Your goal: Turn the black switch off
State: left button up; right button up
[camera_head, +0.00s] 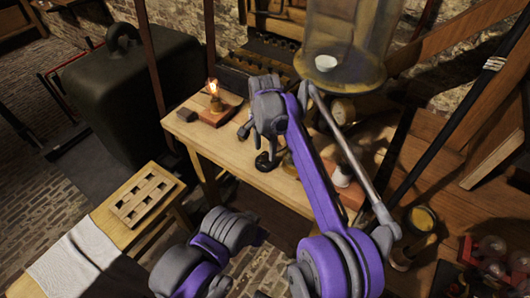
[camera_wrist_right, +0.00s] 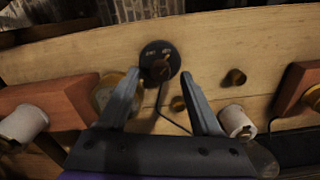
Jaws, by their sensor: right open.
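The black switch (camera_wrist_right: 160,60) is a round black disc with small pale lettering and a knob at its middle, in the right wrist view. I cannot read its setting for certain. In the head view the switch (camera_head: 265,162) lies on the wooden table, below my right gripper. My right gripper (camera_wrist_right: 163,88) is open, with its two fingertips apart on either side of the switch's lower part; nothing is between them but the view of the switch and a dark wire. I cannot tell whether they touch it. My left gripper is not in view.
A lit bulb (camera_head: 214,88) stands on a wooden block on the table (camera_head: 228,152). A large glass jar (camera_head: 340,45) is behind my right arm. A slotted wooden rack (camera_head: 147,195) is at left.

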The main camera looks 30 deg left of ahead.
jog(key=shift+f, duration=0.8)
grip_shut()
